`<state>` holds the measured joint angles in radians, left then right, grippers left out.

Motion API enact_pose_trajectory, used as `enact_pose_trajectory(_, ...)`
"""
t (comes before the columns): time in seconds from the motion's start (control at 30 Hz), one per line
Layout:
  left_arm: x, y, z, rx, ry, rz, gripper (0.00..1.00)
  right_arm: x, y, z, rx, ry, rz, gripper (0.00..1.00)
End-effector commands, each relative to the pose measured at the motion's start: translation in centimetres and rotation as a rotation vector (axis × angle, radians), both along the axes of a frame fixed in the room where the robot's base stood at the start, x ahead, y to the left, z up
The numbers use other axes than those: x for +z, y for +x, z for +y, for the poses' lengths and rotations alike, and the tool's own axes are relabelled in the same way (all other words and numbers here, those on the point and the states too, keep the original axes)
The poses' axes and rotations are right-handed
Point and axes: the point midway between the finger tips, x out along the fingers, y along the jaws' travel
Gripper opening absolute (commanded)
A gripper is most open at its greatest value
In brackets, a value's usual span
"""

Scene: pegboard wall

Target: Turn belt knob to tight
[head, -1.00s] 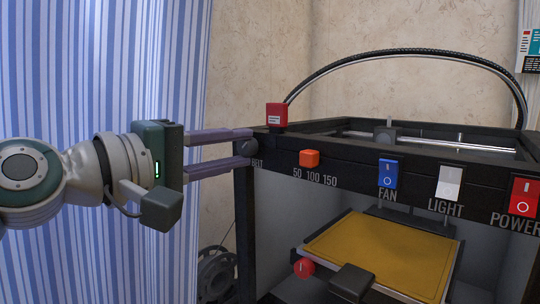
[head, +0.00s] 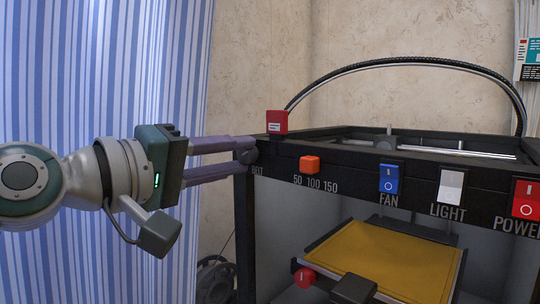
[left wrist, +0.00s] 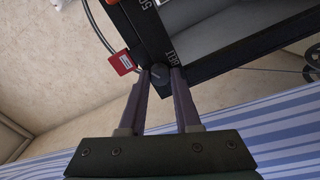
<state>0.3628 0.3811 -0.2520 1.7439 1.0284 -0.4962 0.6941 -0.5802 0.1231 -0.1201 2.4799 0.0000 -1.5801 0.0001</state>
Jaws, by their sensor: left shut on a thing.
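The belt knob (head: 249,156) is a small dark round knob at the left front corner of the black printer frame (head: 400,166), beside the partly covered BELT lettering. My left gripper (head: 244,157) reaches in from the left with its purple fingers on the knob. In the left wrist view the dark knob (left wrist: 159,75) sits between the two fingertips (left wrist: 160,78), with the BELT label just beyond it. The gripper is shut on the knob. The knob's pointer is too small to read. My right gripper is not in view.
A red block (head: 277,122) stands on the frame's top left corner. An orange knob (head: 310,165), a blue FAN switch (head: 388,179), a white LIGHT switch (head: 451,187) and a red POWER switch (head: 526,199) line the front. A yellow bed (head: 380,258) lies inside.

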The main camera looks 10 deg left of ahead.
Motion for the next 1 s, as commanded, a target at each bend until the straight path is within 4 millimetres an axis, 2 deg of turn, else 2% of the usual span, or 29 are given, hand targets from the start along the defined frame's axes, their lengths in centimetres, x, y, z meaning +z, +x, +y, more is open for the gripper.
enact_pose_trajectory(0.03,0.0,0.0,0.0,0.000,0.001,-0.001,0.00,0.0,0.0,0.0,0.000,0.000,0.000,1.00)
enact_pose_trajectory(0.07,0.0,0.0,0.0,0.000,0.001,-0.001,0.35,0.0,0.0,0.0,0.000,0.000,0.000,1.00)
enact_pose_trajectory(0.3,0.0,0.0,0.0,0.000,0.000,0.000,0.62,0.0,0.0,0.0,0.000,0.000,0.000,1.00)
enact_pose_trajectory(0.67,-0.1,-0.6,0.4,0.000,0.000,0.001,0.62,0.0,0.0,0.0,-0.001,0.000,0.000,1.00)
enact_pose_trajectory(1.0,-0.2,-6.0,3.9,0.000,0.004,0.004,0.62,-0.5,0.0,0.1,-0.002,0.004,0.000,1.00)
